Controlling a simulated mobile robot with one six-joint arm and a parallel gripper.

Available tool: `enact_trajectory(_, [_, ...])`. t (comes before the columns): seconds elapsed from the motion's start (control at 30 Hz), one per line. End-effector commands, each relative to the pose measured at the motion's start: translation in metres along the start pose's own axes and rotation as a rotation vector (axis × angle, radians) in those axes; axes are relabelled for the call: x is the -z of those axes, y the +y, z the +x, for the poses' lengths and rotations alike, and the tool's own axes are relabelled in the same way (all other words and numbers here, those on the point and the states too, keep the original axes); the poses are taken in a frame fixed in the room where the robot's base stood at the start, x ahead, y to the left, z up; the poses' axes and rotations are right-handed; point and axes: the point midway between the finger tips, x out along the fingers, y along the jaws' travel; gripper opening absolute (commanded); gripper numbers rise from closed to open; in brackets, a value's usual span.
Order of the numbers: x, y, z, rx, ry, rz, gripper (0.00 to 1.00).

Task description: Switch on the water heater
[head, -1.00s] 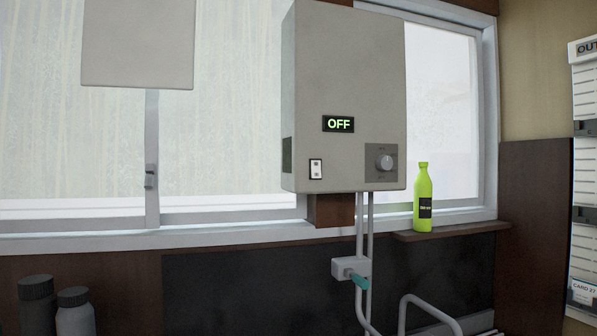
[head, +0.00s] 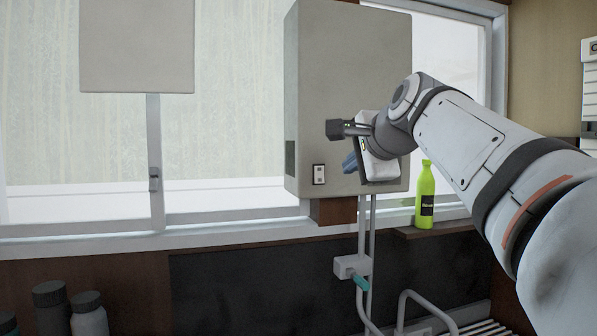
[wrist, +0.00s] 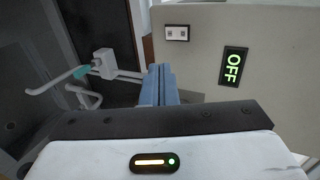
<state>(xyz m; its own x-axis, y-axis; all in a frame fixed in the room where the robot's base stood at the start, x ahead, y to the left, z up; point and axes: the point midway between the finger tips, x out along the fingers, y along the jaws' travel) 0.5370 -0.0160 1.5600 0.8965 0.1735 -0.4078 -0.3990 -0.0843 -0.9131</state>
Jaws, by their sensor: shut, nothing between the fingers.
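The water heater (head: 335,60) is a tall grey box on the wall in front of the window. Its small white rocker switch (head: 319,174) is low on the front; it also shows in the wrist view (wrist: 177,33). The display (wrist: 233,67) reads OFF in green in the wrist view. In the head view my arm hides the display and knob. My gripper (head: 349,163) is in front of the heater's lower front, right of the switch. Its blue fingers (wrist: 161,84) are shut and empty, apart from the switch in the wrist view.
A pipe fitting with a teal handle (head: 352,267) sits below the heater. A green bottle (head: 425,200) stands on the ledge to the right, near my arm. Dark and grey bottles (head: 88,318) stand at lower left. A grey panel (head: 137,45) hangs at upper left.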

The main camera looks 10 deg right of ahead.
Motion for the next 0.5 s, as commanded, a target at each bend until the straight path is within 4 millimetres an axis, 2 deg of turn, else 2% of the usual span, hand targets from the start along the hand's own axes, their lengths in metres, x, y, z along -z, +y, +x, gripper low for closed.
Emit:
enact_trajectory(0.37, [0.000, -0.003, 0.000, 0.007, -0.001, 0.008, 0.00])
enact_trajectory(0.5, [-0.001, -0.004, 0.010, 0.004, -0.003, 0.007, 0.00])
